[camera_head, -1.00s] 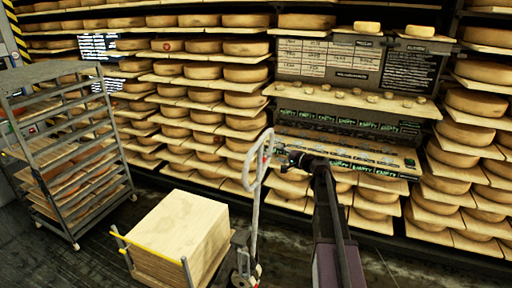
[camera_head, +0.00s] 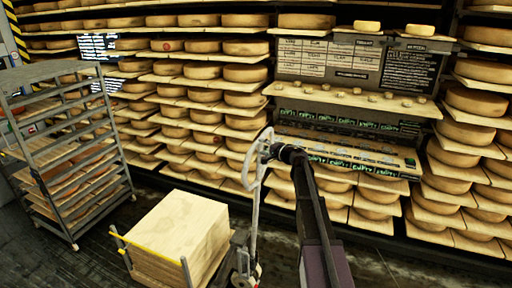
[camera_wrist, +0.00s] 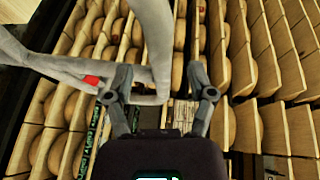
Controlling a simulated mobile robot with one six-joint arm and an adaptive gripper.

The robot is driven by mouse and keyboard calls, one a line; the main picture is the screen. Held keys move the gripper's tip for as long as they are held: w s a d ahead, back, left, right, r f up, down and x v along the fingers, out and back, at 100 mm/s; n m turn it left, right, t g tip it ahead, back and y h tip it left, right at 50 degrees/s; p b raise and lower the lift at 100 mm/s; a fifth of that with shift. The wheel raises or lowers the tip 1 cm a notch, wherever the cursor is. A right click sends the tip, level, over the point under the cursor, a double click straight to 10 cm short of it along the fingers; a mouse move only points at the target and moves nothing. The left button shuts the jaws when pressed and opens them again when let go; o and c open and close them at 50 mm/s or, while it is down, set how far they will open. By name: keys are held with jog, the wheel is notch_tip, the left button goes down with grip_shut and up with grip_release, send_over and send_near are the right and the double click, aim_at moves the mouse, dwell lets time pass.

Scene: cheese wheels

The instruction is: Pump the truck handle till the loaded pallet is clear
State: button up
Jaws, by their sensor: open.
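The truck handle (camera_head: 247,174) is a pale grey loop on a shaft, standing upright right of the load. The load (camera_head: 181,225) is a block of stacked pale boards with yellow-edged rails at its sides; the floor contact beneath it is hidden. My gripper (camera_head: 268,152) is at the upper right side of the handle loop. In the wrist view, my gripper (camera_wrist: 163,75) is open, and one grey bar of the handle (camera_wrist: 153,30) runs between its fingers. A small red piece shows on the handle's crossbar. Whether the fingers touch the bar cannot be told.
A grey rack trolley (camera_head: 75,150) with wooden shelves stands at the left. Dark floor is free between trolley and load.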

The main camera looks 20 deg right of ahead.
aim_at(258, 145)
jog(key=shift+x, duration=2.15)
grip_shut()
